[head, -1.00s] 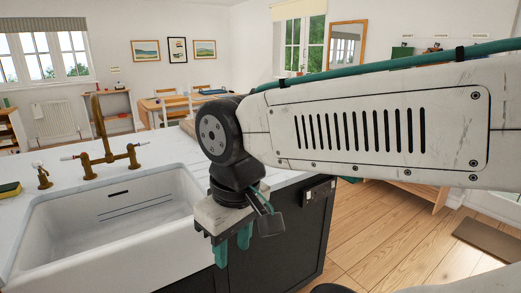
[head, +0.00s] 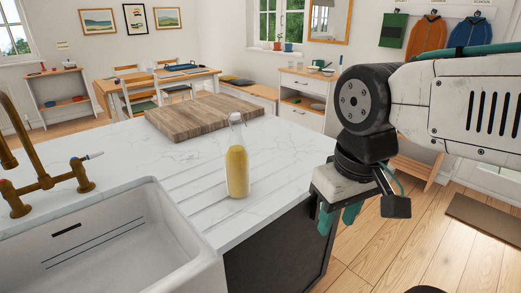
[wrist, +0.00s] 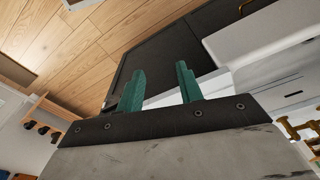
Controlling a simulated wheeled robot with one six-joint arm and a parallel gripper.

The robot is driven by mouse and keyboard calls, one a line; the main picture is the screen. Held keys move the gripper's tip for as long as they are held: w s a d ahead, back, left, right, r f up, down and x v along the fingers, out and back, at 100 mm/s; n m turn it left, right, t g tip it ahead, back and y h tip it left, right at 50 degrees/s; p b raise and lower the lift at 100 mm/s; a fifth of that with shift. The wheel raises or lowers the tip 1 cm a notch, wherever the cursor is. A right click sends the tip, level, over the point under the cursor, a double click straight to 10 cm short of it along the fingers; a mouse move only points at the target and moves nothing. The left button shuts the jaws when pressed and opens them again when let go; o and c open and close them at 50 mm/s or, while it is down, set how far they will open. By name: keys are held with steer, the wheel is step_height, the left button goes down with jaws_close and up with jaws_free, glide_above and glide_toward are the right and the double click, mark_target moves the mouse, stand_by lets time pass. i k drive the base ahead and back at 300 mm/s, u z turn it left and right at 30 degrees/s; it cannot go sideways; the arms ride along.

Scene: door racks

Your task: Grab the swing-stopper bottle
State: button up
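The swing-stopper bottle (head: 237,170) stands upright on the white marble counter, on the grooved part right of the sink. It is clear glass with a yellow filling. My gripper (head: 338,218) is to the right of the bottle, past the counter's edge, pointing down and apart from it. In the wrist view its two teal fingers (wrist: 160,92) are spread with nothing between them. The bottle does not show in the wrist view.
A wooden cutting board (head: 204,116) lies behind the bottle. The white sink (head: 110,245) and a brass tap (head: 45,180) are at the left. The wooden floor (head: 400,235) at the right is open. A dining table (head: 155,83) stands farther back.

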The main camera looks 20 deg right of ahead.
mark_target(237, 155)
steer(key=i, duration=0.45)
steer(key=z, duration=1.65)
steer(key=k, duration=1.45)
steer(key=u, duration=1)
steer(key=i, duration=0.5)
steer(key=u, duration=0.05)
